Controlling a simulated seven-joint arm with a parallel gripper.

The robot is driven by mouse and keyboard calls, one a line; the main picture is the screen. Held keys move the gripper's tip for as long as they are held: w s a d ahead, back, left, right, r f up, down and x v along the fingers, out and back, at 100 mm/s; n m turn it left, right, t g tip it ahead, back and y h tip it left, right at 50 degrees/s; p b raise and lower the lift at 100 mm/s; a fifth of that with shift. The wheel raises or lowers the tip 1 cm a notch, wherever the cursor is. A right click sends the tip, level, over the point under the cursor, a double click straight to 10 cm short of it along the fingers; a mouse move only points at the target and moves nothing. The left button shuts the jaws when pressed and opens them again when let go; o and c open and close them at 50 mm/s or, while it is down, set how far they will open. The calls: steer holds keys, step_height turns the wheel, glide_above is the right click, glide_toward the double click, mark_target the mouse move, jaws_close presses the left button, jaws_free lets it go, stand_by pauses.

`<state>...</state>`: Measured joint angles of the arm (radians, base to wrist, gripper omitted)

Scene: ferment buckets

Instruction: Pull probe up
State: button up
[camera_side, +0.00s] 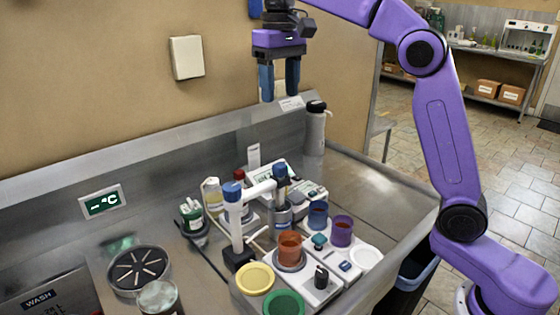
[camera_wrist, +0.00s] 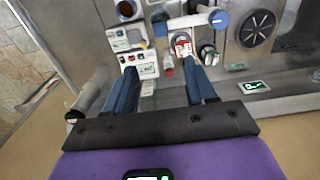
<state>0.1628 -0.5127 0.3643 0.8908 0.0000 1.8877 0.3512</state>
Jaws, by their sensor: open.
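A probe with a blue cap (camera_side: 280,171) stands upright at the end of a white stand arm (camera_side: 259,190) in the side view. Its lower part goes down to a grey cup (camera_side: 282,217), and I cannot see how deep its tip sits. The stand has a blue knob (camera_side: 232,190), which also shows in the wrist view (camera_wrist: 219,19).
An orange beaker (camera_side: 290,247), a blue cup (camera_side: 318,213) and a purple cup (camera_side: 342,230) stand around the stand. Yellow (camera_side: 255,279) and green (camera_side: 284,303) lids lie in front. A grey bottle (camera_side: 315,132) stands at the back. The steel counter at right is clear.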

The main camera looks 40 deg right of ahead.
mark_target(280, 165)
step_height(280, 165, down, 17)
steer(key=shift+f, duration=0.15)
stand_by(0.6)
jaws_close()
steer(key=shift+r, duration=3.1)
